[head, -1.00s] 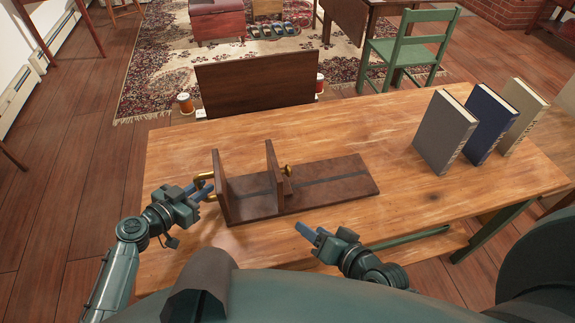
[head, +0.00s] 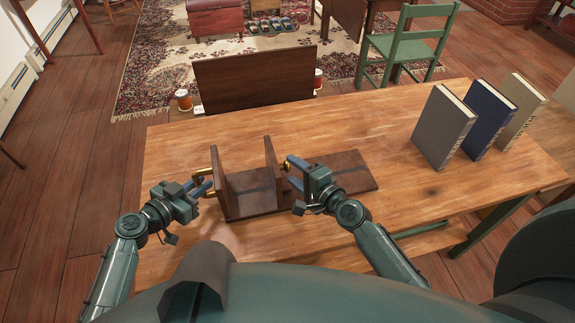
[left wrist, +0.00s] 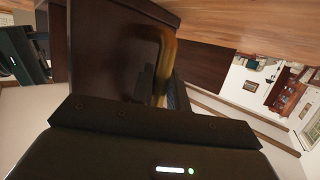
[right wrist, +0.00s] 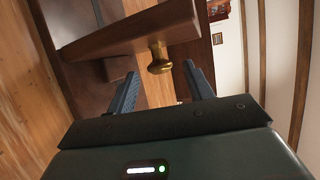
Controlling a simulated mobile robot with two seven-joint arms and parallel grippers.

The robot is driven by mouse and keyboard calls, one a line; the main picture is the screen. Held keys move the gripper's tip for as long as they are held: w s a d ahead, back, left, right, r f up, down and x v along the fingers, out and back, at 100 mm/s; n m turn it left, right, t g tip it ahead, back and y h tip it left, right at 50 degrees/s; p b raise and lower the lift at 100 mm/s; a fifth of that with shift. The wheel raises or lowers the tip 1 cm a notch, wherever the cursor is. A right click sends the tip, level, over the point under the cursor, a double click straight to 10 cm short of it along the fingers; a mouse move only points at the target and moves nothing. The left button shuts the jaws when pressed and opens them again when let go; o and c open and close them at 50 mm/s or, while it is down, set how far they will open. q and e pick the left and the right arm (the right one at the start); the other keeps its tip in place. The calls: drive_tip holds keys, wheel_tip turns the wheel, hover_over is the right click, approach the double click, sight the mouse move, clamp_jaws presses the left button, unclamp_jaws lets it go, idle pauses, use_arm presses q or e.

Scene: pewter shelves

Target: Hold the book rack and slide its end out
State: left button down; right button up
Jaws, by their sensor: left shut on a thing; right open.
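The dark wooden book rack (head: 335,177) lies on the table, with a fixed end (head: 222,184) at its left and a sliding end (head: 270,163) partway along its base. My left gripper (head: 205,187) is shut on the brass handle on the outer side of the fixed end; the handle also shows in the left wrist view (left wrist: 166,65). My right gripper (head: 293,172) is open beside the sliding end's brass knob (right wrist: 159,58). In the right wrist view the knob is just beyond and between the two blue fingers, apart from them.
A grey book (head: 443,128), a blue book (head: 488,118) and a tan book (head: 521,112) stand at the table's right. The wooden table (head: 360,125) is clear behind the rack and between it and the books. A green chair (head: 408,45) stands beyond.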

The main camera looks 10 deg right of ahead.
sight(288, 167)
drive_tip(key=shift+x, duration=1.85)
drive_tip(key=shift+c, duration=0.4)
clamp_jaws()
